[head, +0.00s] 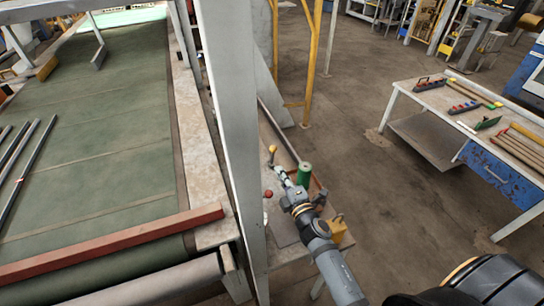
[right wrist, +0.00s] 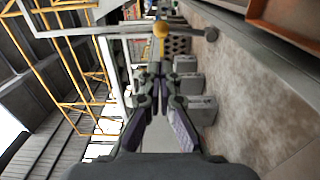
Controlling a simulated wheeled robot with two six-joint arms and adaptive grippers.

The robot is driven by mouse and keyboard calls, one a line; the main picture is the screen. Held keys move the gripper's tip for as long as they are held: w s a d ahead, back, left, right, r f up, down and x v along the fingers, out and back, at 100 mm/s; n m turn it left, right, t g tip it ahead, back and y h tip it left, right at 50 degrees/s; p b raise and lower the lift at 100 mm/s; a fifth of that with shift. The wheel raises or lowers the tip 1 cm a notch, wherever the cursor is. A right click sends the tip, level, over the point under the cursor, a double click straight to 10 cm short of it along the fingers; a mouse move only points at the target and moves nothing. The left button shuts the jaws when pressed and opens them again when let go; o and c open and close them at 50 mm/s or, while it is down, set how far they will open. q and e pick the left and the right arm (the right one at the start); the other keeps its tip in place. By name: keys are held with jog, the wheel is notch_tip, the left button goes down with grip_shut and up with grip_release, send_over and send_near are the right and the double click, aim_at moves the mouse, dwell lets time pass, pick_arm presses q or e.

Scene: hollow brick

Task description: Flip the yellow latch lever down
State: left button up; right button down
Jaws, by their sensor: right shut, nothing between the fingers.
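The yellow ball-shaped knob of the latch lever (head: 272,149) stands above a small worktable behind the grey post in the head view. In the right wrist view the yellow knob (right wrist: 160,29) lies straight ahead of the fingers, in line with a thin rod that ends at a grey fitting on its right. My right gripper (head: 280,171) is just short of the knob, its fingers pointing at it. In the right wrist view the right gripper's fingers (right wrist: 160,76) are together with nothing between them. Whether they touch the lever cannot be told. My left gripper is out of view.
A green cylinder (head: 304,174) stands close beside my right gripper. A red ball (head: 268,194) and a yellow block (head: 337,229) are nearby. The tall grey post (head: 231,120) stands just left, with a green conveyor (head: 100,120) beyond. A tool table (head: 415,97) is at right.

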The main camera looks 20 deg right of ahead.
aim_at(273, 156)
jog(key=w, duration=0.4)
jog(key=w+a, duration=0.1)
jog(key=w, duration=0.1)
jog(key=shift+w, duration=0.2)
jog(key=w, duration=0.2)
jog(key=shift+w, duration=0.65)
jog(key=shift+w+a, duration=0.1)
jog(key=shift+w, duration=0.25)
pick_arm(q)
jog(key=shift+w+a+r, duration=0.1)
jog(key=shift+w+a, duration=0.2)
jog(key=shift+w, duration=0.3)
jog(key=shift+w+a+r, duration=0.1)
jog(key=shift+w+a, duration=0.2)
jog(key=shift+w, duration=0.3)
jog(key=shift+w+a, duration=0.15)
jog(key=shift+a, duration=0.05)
pick_arm(e)
jog(key=shift+d, duration=0.25)
